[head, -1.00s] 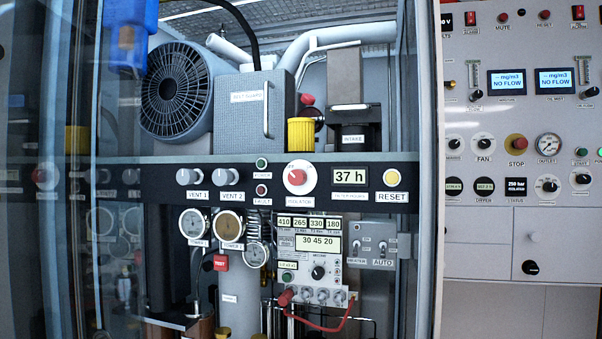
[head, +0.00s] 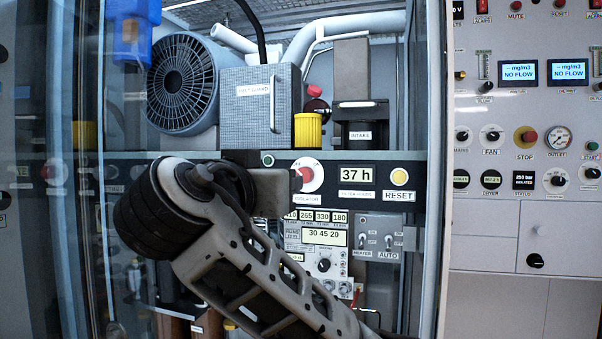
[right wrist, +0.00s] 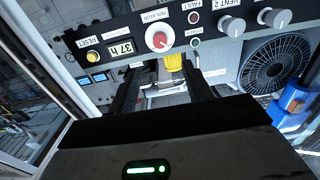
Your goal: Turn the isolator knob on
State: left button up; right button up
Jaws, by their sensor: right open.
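The isolator knob (head: 309,175) is a red knob on a white round dial, set in the dark panel strip above its ISOLATOR label. It also shows in the right wrist view (right wrist: 159,40), beyond the fingertips and roughly between their lines. My right gripper (right wrist: 161,72) is open, with two dark fingers apart and nothing seen between them. In the head view my right gripper (head: 278,186) is just left of the knob, and its near end overlaps the dial's left edge. I cannot tell whether it touches. The knob's exact pointing is too small to read. My left gripper is not in view.
A 37 h display (head: 357,173) and a yellow reset button (head: 400,177) are right of the knob. A yellow cap (head: 308,131) stands above it. Heater and auto switches (head: 376,240) are below right. A glass door (head: 75,250) covers the left side.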

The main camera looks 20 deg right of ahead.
aim_at(303, 174)
jog(key=p+x, duration=0.4)
jog(key=x, duration=0.9)
jog(key=shift+d+r, duration=0.1)
jog(key=shift+d, duration=0.05)
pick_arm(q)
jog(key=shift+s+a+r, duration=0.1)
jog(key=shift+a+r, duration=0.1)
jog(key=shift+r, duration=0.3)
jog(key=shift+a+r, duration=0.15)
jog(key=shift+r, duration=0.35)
pick_arm(e)
jog(key=shift+w+d, duration=0.3)
jog(key=shift+w, duration=0.25)
jog(key=c, duration=1)
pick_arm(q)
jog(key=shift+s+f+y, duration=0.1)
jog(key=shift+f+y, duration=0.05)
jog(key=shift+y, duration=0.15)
